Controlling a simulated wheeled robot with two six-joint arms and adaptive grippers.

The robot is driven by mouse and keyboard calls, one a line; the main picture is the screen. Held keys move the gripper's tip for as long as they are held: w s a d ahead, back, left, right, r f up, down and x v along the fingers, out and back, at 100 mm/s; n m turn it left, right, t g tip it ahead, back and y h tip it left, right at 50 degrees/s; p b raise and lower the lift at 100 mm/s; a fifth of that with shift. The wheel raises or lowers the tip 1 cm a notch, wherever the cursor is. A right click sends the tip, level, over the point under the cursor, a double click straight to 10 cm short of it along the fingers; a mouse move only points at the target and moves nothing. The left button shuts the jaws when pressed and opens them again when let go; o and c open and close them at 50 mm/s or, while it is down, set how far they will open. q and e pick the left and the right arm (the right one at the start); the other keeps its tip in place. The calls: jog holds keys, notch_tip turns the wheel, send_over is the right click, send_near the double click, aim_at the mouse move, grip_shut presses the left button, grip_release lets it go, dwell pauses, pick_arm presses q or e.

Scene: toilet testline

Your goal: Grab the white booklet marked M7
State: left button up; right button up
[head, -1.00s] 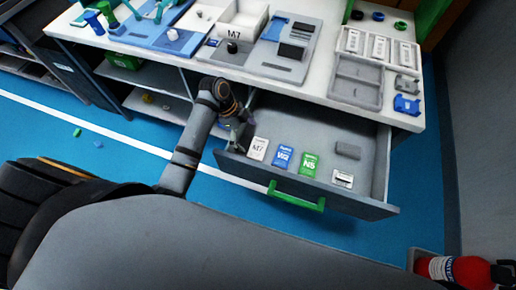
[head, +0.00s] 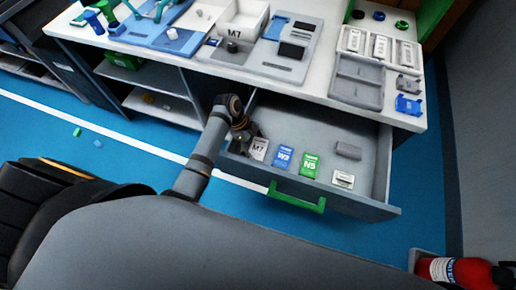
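The white booklet marked M7 (head: 261,150) lies in the open grey drawer (head: 300,120), at the left end of a row near the drawer's front. A blue booklet (head: 283,157) and a green booklet (head: 309,165) lie to its right. My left gripper (head: 247,143) is at the left side of the drawer, right at the M7 booklet, and covers its upper left part. The fingers are small and dark here, so I cannot tell whether they are open or touch the booklet. My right gripper is not in view.
The drawer has a green handle (head: 297,197) and also holds a grey block (head: 348,150) and a small white labelled item (head: 343,179). The white worktop (head: 320,88) above carries a bin marked M7 (head: 240,22) and trays. A red extinguisher (head: 459,271) stands at the lower right.

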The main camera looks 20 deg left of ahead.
aim_at(255, 147)
pick_arm(q)
jog(key=c, duration=0.6)
jog(key=shift+o, duration=0.2)
notch_tip(255, 147, up, 10)
jog(key=p, duration=0.1)
